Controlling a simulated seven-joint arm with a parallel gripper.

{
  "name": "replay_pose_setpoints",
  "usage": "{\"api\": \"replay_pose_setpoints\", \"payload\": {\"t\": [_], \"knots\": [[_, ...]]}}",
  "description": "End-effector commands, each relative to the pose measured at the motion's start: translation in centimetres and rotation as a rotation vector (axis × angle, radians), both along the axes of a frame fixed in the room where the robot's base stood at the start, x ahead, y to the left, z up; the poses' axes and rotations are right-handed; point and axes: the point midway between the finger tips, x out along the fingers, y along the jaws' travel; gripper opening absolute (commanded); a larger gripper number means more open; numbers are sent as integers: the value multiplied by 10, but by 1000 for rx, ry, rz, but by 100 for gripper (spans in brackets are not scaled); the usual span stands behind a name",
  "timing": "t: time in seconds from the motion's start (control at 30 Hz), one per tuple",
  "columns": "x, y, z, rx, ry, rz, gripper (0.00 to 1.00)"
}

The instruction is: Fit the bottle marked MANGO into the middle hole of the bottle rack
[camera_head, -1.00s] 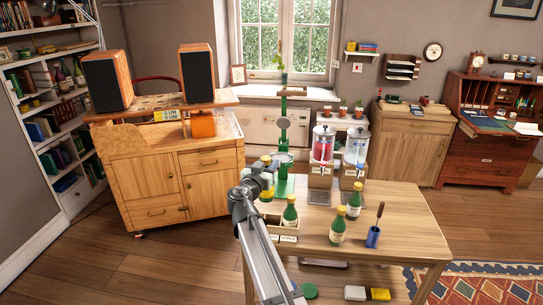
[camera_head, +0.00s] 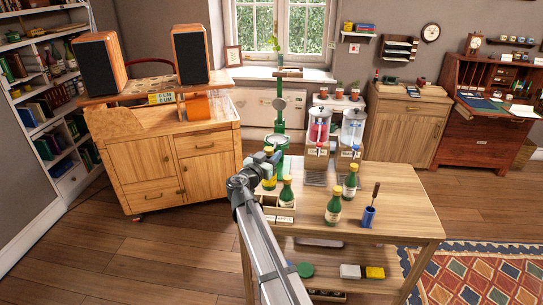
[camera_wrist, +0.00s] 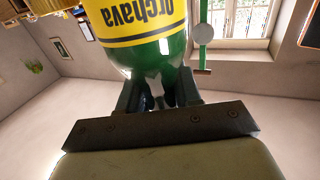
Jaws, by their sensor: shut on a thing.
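My gripper (camera_head: 268,162) is shut on a green bottle with a yellow label (camera_head: 269,183), held upright at the rack's left rear. In the wrist view its label (camera_wrist: 150,22) appears upside down and reads "Orchava"; no MANGO marking is readable on it. The pale wooden bottle rack (camera_head: 279,219) stands at the table's left end with small front labels, one seeming to read APPLE. A green bottle with a pale label (camera_head: 287,194) stands upright at the rack's right part. My arm hides the rack's left part. I cannot tell whether the held bottle's base is inside a hole.
Two more green bottles, one nearer (camera_head: 333,208) and one farther (camera_head: 350,182), stand right of the rack. A blue cup with a brown-handled tool (camera_head: 368,216) is beside them. Two drink dispensers (camera_head: 318,140) stand behind. The table's right part (camera_head: 405,205) is clear.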

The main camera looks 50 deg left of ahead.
Motion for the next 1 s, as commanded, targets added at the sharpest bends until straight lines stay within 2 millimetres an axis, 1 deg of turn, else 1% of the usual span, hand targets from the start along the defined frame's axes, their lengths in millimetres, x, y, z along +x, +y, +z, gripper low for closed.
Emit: {"api": "replay_pose_setpoints", "payload": {"t": [0.7, 0.83, 1.0], "knots": [[0, 0, -50, -1, -2, 0, 0], [0, 0, -55, -1, 0, 0, 0], [0, 0, -57, -1, -1, 0, 0]]}}
